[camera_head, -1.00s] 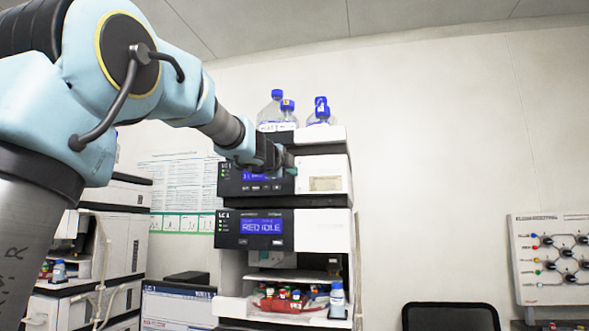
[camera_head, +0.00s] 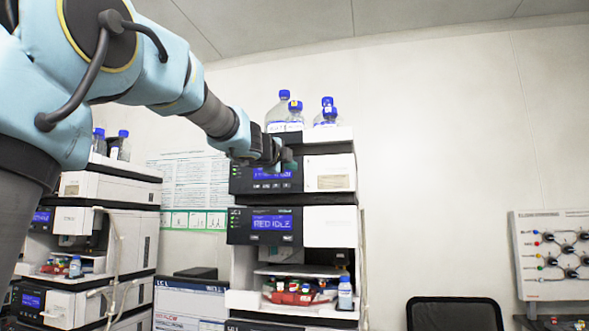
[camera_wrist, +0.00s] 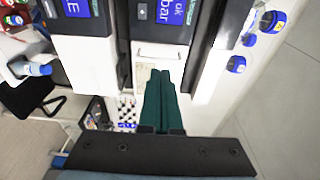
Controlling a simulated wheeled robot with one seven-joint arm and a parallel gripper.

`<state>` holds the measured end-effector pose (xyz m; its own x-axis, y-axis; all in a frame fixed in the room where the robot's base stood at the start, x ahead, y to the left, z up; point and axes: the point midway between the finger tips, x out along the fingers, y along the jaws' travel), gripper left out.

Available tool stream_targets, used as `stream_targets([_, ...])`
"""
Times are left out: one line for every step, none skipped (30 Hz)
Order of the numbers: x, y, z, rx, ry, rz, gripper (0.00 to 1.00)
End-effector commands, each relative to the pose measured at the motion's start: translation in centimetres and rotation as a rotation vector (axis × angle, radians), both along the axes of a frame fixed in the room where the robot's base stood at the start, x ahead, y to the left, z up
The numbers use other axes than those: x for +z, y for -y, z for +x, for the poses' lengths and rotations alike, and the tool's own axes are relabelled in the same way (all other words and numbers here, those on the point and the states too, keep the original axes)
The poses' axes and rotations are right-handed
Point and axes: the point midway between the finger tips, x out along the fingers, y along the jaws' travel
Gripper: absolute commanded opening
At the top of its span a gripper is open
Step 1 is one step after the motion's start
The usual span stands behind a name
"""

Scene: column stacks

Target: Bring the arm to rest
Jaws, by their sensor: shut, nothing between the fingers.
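My arm reaches in from the left in the head view, and my gripper (camera_head: 289,163) is in front of the upper module of the LC 1 stack (camera_head: 329,228). In the wrist view the green fingers of my gripper (camera_wrist: 160,85) lie together with nothing between them. They point toward the pale front panel of a module (camera_wrist: 158,57). I cannot tell how far the fingertips are from the panel. Part of the upper display is hidden behind my gripper in the head view.
Bottles with blue caps (camera_head: 284,111) stand on top of the stack. An open tray with vials (camera_head: 295,293) is low in it. A second stack (camera_head: 110,195) stands at the left, a chair (camera_head: 453,314) at the lower right, and a panel with knobs (camera_head: 552,256) at the far right.

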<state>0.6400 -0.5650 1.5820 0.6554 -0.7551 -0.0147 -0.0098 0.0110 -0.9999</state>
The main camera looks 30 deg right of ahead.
Motion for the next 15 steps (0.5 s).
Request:
stream_targets([0.2, -0.6, -0.5, 0.001, 0.002, -0.002, 0.0])
stream_targets([0.2, -1.0, -0.7, 0.001, 0.002, -0.002, 0.0])
stream_targets([0.2, -1.4, -1.1, 0.001, 0.003, -0.002, 0.0])
stream_targets([0.2, -1.8, -1.4, 0.001, 0.003, -0.002, 0.0])
stream_targets([0.2, -2.2, -1.7, 0.001, 0.003, -0.002, 0.0])
stream_targets([0.2, -2.7, -2.0, 0.001, 0.003, -0.002, 0.0])
stream_targets([0.2, -3.1, -2.4, 0.001, 0.003, -0.003, 0.0])
stream_targets([0.2, -3.5, -2.6, 0.001, 0.002, -0.002, 0.0])
stream_targets([0.2, -4.0, -3.0, 0.002, 0.003, -0.003, 0.0])
stream_targets([0.3, -4.3, -3.3, 0.002, 0.002, -0.002, 0.0])
stream_targets([0.3, -4.6, -3.5, 0.002, 0.003, -0.002, 0.0])
stream_targets([0.3, -4.9, -3.8, 0.002, 0.003, -0.002, 0.0])
stream_targets([0.3, -5.1, -3.9, 0.002, 0.002, -0.001, 0.0])
stream_targets([0.2, -5.3, -4.1, 0.001, 0.002, -0.001, 0.0])
stream_targets([0.3, -5.5, -4.2, 0.001, 0.002, -0.001, 0.0])
